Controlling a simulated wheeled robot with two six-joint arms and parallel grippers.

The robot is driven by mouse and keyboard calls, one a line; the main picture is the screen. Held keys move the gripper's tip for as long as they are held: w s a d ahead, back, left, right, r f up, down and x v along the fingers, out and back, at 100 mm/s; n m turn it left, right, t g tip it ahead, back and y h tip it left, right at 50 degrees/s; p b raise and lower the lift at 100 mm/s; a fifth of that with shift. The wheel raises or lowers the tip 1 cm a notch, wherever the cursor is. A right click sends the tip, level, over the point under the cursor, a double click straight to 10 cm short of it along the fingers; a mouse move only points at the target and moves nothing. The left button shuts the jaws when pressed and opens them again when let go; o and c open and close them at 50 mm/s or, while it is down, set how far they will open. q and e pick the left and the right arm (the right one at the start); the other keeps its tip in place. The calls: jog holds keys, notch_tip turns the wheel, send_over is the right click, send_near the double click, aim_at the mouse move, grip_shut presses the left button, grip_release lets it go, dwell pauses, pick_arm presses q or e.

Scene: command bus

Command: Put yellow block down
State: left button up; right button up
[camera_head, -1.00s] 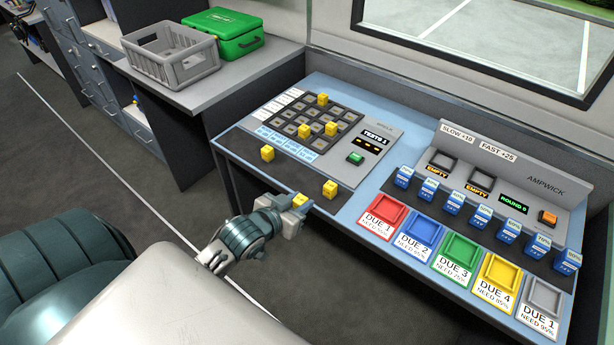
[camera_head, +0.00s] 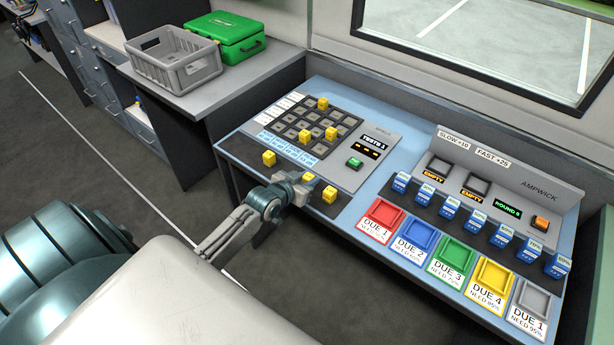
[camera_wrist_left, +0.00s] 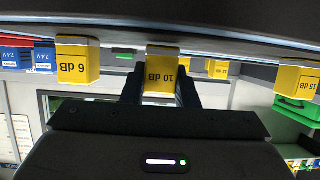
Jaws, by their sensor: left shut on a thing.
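My left gripper (camera_head: 303,184) is shut on a yellow block (camera_head: 308,177) near the front edge of the blue table. In the left wrist view this block (camera_wrist_left: 162,75) sits between the two fingers and reads "10 dB". Another yellow block (camera_head: 329,194) stands just right of the gripper; the left wrist view shows a "6 dB" block (camera_wrist_left: 77,62) beside it. A third yellow block (camera_head: 269,158) stands left on the dark front strip. Several more, such as one block (camera_head: 323,104), are on the dark grid (camera_head: 341,117). I cannot tell whether the held block touches the table. My right gripper is not visible.
A panel with a green button (camera_head: 355,163) adjoins the grid. Coloured trays, including a red tray (camera_head: 383,214), and several blue cells (camera_head: 425,193) fill the right side. A grey crate (camera_head: 172,66) and green case (camera_head: 226,34) stand on the side counter.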

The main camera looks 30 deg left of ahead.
pick_arm(q)
jog(key=shift+f, duration=0.25)
jog(key=o, duration=1)
jog(key=shift+b, duration=0.35)
jog(key=shift+s, duration=0.3)
jog(key=b+v, duration=0.1)
jog(key=v, duration=0.9)
jog(key=shift+r, duration=0.3)
jog(key=shift+s+a, duration=0.1)
